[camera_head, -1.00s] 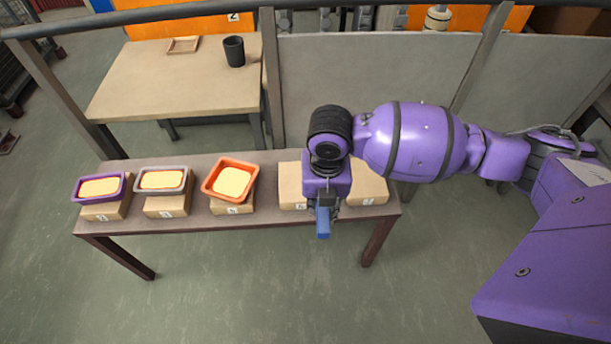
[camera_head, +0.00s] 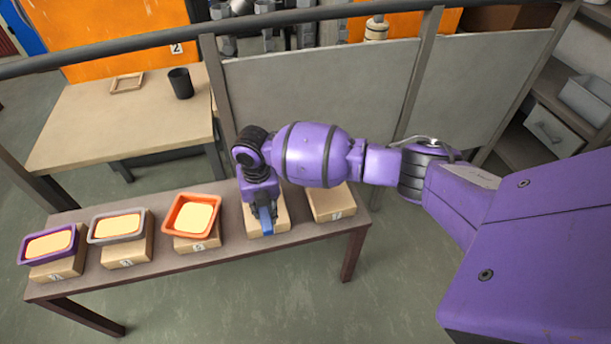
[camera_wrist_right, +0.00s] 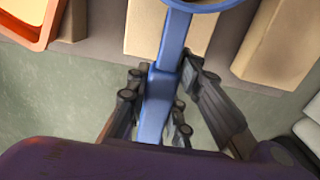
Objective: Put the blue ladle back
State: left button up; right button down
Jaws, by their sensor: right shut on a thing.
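My right gripper (camera_head: 264,207) is shut on the handle of the blue ladle (camera_head: 266,221), near the fourth box from the left. In the right wrist view, the ladle's blue handle (camera_wrist_right: 153,115) runs up between the fingers of the gripper (camera_wrist_right: 160,82). Part of its round bowl (camera_wrist_right: 178,4) is cut off at the top edge. The head view shows only a short blue piece of the ladle; my wrist hides the rest. I cannot tell whether the ladle touches the box. My left gripper is not in view.
The long table (camera_head: 222,253) bears several cardboard boxes. A purple tray (camera_head: 28,262), a grey tray (camera_head: 92,240) and an orange tray (camera_head: 177,236) with pale fillings stand on the left boxes. The right-end box (camera_head: 330,203) is bare. A black cup (camera_head: 181,84) stands on the table behind.

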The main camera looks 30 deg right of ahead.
jog(key=f, duration=0.3)
jog(key=shift+w+a, duration=0.1)
jog(key=shift+w, duration=0.2)
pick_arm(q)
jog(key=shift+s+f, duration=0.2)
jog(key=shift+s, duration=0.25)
pick_arm(e)
jog(key=shift+f, duration=0.15)
jog(key=c, duration=1.6)
grip_release()
jog(key=shift+o, duration=0.2)
